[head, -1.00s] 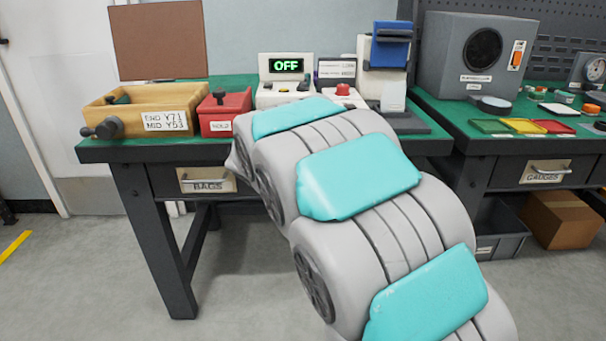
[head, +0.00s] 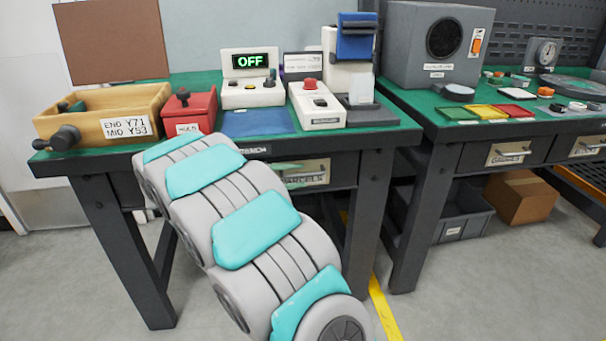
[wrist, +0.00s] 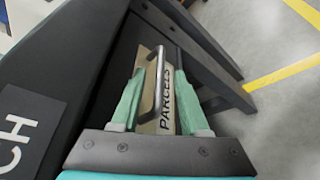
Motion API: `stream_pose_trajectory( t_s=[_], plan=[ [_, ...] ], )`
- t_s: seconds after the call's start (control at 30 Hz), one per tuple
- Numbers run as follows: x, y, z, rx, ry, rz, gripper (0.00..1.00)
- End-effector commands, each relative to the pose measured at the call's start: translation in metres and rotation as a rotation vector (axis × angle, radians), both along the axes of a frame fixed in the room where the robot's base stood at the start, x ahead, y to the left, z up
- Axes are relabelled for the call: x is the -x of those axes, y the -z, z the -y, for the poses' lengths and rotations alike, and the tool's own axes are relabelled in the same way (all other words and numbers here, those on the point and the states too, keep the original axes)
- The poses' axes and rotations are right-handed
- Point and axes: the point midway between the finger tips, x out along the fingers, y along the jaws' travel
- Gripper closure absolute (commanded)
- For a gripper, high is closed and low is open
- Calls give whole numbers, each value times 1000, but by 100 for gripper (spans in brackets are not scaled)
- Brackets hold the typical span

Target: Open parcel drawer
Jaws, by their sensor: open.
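The parcel drawer (head: 312,174) is set under the green-topped bench, its front seemingly flush with the frame. In the wrist view its tan label plate reads PARCELS (wrist: 168,110). A metal bar handle (wrist: 159,82) crosses the plate. My gripper (wrist: 161,72) is open, with one green finger on each side of the handle. I cannot tell whether either finger touches it. In the head view my gripper (head: 290,174) is at the drawer front, mostly hidden by my arm.
The bench top (head: 400,122) carries a wooden box (head: 95,108), a red box (head: 190,108) and an OFF display unit (head: 250,80). A second bench with gauge drawers (head: 508,153) stands right. A grey bin (head: 462,215) sits below it.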

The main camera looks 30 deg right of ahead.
Motion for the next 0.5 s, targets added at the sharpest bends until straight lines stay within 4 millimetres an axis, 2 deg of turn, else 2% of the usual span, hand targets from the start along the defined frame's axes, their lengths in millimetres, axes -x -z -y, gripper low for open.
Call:
stream_pose_trajectory(
  t_s=[0.2, 0.5],
  plan=[
    [-1, 4, 24, 1, 3, -1, 55],
    [-2, 6, 29, 0, 2, 2, 55]
  ],
)
